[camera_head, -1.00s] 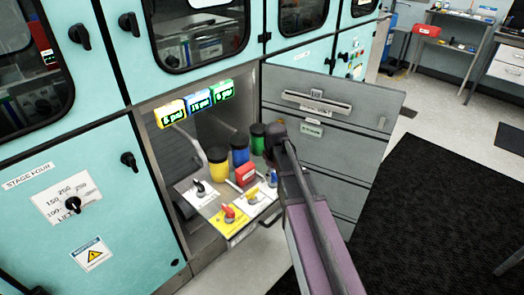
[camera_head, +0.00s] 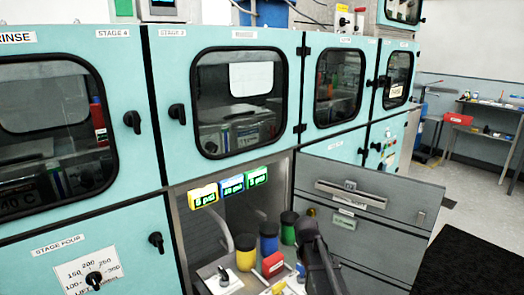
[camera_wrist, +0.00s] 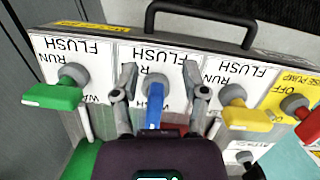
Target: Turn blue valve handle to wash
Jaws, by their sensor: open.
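The blue valve handle (camera_wrist: 154,105) is in the middle of the wrist view, on a white plate (camera_wrist: 145,49) with upside-down FLUSH and partly covered RUN lettering. It points down in the picture, towards my gripper's body. My gripper (camera_wrist: 161,82) is open, with one finger on each side of the blue handle and gaps visible between. The fingers and body cover part of the plate, and its WASH mark cannot be made out.
A green handle (camera_wrist: 52,96) is left of the blue one; yellow (camera_wrist: 246,117) and red (camera_wrist: 309,126) handles are right. A black bar handle (camera_wrist: 200,14) runs along the panel's edge. Yellow (camera_head: 245,253), blue (camera_head: 269,246) and green (camera_head: 289,229) canisters stand behind the panel.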

